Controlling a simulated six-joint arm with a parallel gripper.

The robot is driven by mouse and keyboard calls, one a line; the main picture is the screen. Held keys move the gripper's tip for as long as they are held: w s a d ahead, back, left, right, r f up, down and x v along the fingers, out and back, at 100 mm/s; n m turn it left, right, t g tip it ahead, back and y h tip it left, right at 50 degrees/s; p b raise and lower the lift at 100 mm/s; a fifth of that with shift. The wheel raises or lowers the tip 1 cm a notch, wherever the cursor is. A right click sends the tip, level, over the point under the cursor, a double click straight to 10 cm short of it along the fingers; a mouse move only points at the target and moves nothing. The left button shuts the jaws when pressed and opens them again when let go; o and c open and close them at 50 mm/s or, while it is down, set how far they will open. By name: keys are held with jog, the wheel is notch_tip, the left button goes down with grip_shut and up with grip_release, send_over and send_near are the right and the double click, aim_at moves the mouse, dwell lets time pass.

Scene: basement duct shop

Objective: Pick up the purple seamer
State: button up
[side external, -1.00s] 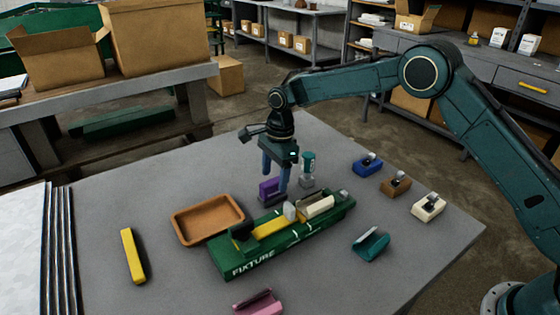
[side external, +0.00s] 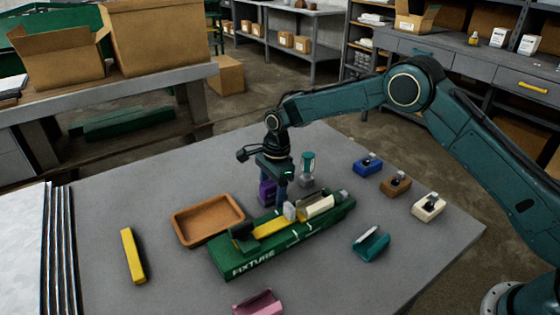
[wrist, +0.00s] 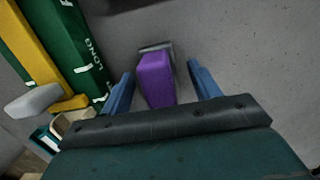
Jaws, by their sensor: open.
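The purple seamer (wrist: 156,80) stands on the grey table, between the two blue fingers of my gripper (wrist: 160,88) in the wrist view. Both fingers are apart, with a gap on each side of the seamer. In the side view the purple seamer (side external: 267,190) is partly hidden by my gripper (side external: 275,190), which is lowered around it just behind the green fixture. Its grey base shows at its far end in the wrist view.
The green fixture (side external: 226,262) holding yellow and cream pieces is close in front of my gripper. An orange-brown tray (side external: 178,228) lies left. A teal-topped piece (side external: 308,163) stands close right. Blue (side external: 367,164), brown (side external: 395,185), cream (side external: 428,207) and teal (side external: 370,244) pieces lie right.

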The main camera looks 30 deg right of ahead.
aim_at(271, 182)
jog(key=c, duration=1.2)
jog(key=shift+r, duration=0.15)
jog(key=shift+r, duration=9.85)
